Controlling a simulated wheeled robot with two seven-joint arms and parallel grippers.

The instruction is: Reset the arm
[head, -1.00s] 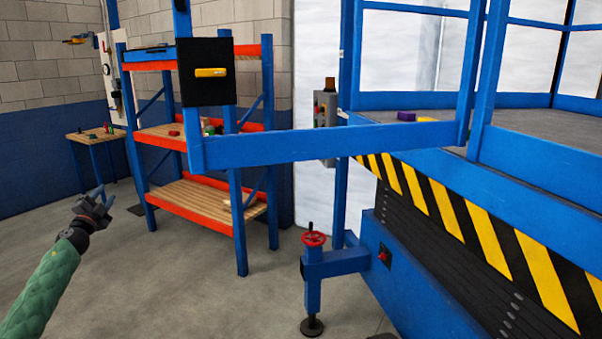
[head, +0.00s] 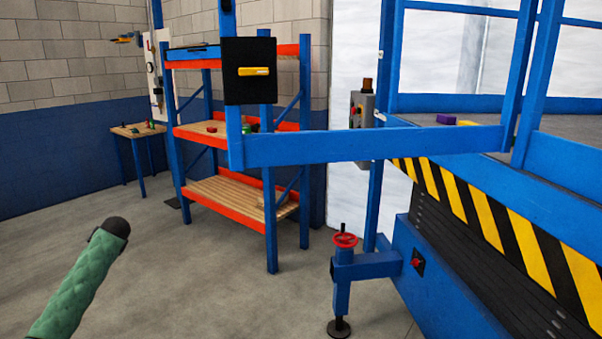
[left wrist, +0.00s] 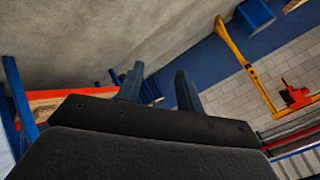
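My left arm (head: 78,290), in a green quilted sleeve, comes in at the lower left of the head view and ends in a dark rounded joint. The left gripper is hidden behind that joint there. In the left wrist view the two dark fingers of my left gripper (left wrist: 158,88) stand apart with nothing between them, so it is open and empty. My right arm and gripper are in neither view.
A blue lift platform (head: 470,255) with striped edges and a red handwheel (head: 344,240) stands at the right. A blue and orange shelf (head: 222,197) and a small table (head: 139,131) stand behind. Grey floor (head: 170,270) before them is clear.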

